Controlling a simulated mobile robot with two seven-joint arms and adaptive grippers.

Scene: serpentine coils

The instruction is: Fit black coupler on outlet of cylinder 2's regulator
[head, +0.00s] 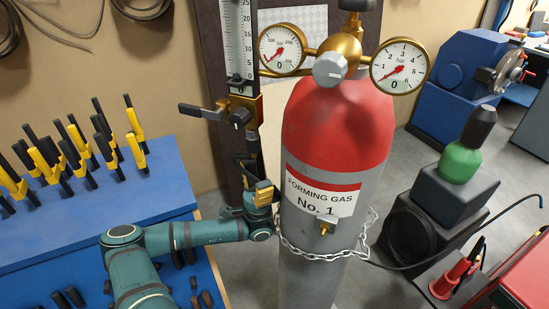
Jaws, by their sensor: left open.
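A gas cylinder (337,150) with a red top and grey body stands upright in the middle of the head view, labelled "FORMING GAS No. 1". Its brass regulator (343,45) carries two round gauges that read near zero and a grey knob (330,69). No cylinder marked No. 2 shows, and I cannot make out a black coupler for certain. My left gripper (254,168) is open and points up, just left of the cylinder, in front of the dark upright post. I see nothing held in it. My right gripper is not in view.
A chain (310,254) loops around the cylinder. A flowmeter (236,45) with a brass valve (238,115) is on the post (213,60). A blue bench (60,225) with several yellow-black clamps stands left. A green bottle (460,161), black hose (460,239) and blue machine (465,75) are right.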

